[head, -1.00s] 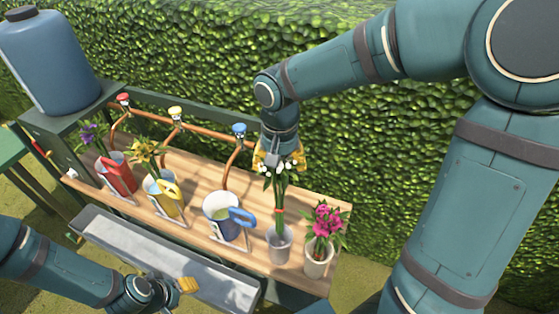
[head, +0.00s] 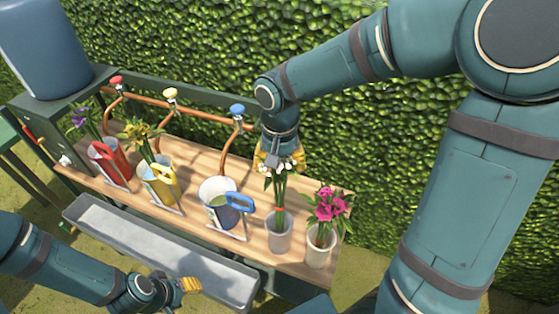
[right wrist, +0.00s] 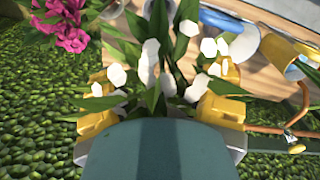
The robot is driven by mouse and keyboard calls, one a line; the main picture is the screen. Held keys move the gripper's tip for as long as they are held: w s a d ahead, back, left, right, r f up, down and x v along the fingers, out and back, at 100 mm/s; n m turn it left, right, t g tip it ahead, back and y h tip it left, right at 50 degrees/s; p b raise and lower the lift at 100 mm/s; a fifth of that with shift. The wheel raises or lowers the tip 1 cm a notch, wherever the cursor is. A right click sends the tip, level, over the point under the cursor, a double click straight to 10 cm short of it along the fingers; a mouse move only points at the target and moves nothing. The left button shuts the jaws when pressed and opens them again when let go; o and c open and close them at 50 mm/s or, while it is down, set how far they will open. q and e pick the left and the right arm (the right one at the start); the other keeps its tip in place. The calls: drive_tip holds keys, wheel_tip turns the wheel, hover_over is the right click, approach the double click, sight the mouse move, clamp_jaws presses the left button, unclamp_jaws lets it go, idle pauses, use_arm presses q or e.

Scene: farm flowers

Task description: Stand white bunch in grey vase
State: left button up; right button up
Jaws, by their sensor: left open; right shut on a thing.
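The white bunch (head: 280,187) hangs upright, with white blooms on top, green stems and a red band. My right gripper (head: 280,163) is shut on it near the blooms; the right wrist view shows white blooms (right wrist: 150,65) between the yellow fingers. The grey vase (head: 279,237) stands on the bench directly below. The lower stems reach into its mouth; whether they touch the bottom is hidden. My left gripper (head: 188,286) is open and empty at the lower left, in front of the trough.
A pot of pink flowers (head: 319,248) stands close to the right of the vase. A white can with a blue handle (head: 218,201) stands to its left, then yellow (head: 159,187) and red (head: 110,166) ones under copper taps. A grey trough (head: 160,251) runs along the front.

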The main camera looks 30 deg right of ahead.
sight(280, 187)
drive_tip(key=shift+f+b, duration=1.4)
drive_tip(key=shift+f, duration=0.6)
drive_tip(key=shift+f+b, duration=1.8)
drive_tip(key=shift+f, duration=0.5)
drive_tip(key=o, duration=1.3)
wheel_tip(280, 187, up, 12)
drive_tip(key=shift+r, duration=0.1)
